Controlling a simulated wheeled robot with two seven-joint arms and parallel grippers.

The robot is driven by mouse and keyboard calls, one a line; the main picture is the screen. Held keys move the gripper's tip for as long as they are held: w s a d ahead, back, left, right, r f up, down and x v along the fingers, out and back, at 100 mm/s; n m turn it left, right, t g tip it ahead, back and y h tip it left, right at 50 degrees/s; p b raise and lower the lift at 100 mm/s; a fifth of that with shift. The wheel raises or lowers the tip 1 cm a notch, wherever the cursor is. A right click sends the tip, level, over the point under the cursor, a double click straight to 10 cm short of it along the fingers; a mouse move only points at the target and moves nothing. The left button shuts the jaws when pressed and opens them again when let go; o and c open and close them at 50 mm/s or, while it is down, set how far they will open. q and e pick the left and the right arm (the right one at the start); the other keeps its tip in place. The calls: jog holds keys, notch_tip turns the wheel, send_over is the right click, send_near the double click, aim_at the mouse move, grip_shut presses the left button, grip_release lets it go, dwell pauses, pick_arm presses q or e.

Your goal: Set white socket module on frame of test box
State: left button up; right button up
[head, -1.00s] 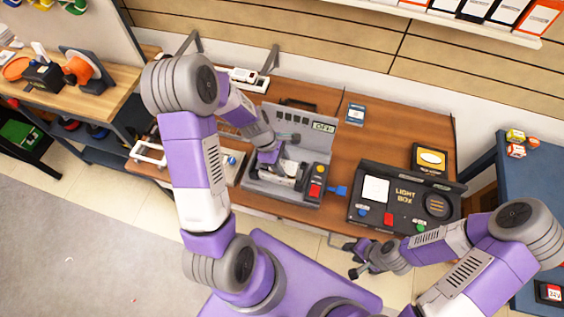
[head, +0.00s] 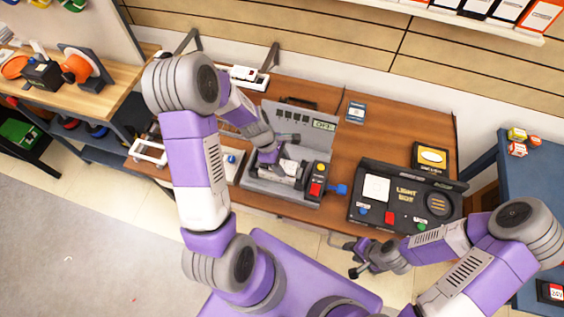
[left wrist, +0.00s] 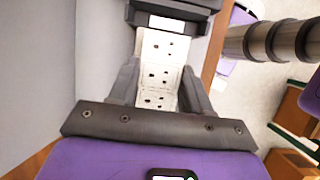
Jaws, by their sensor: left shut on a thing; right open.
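The grey test box (head: 252,184) stands on the wooden table with its lid raised at the back. A white socket module (head: 291,166) is over its frame area. In the left wrist view, a white strip of sockets with dark holes (left wrist: 158,75) runs between my left gripper's two fingers (left wrist: 160,88). My left gripper (head: 284,161) is low inside the box and shut on the white module. Its fingers partly hide the frame, so I cannot tell whether the module is seated. My right gripper (head: 358,262) is open and empty, in front of the table.
The black light box (head: 405,202) stands right of the test box, with a blue lever (head: 338,189) in the gap. A white power strip (head: 245,76) is at the back. A white bracket (head: 149,151) lies at the left. A blue card (head: 355,113) lies behind the light box.

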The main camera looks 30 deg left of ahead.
pick_arm(q)
jog(key=shift+f, duration=0.1)
dwell(0.3)
jog(key=o, duration=1.1)
jog(key=shift+o, duration=0.2)
notch_tip(320, 180, up, 6)
jog(key=p, duration=0.5)
jog(key=shift+p, duration=0.4)
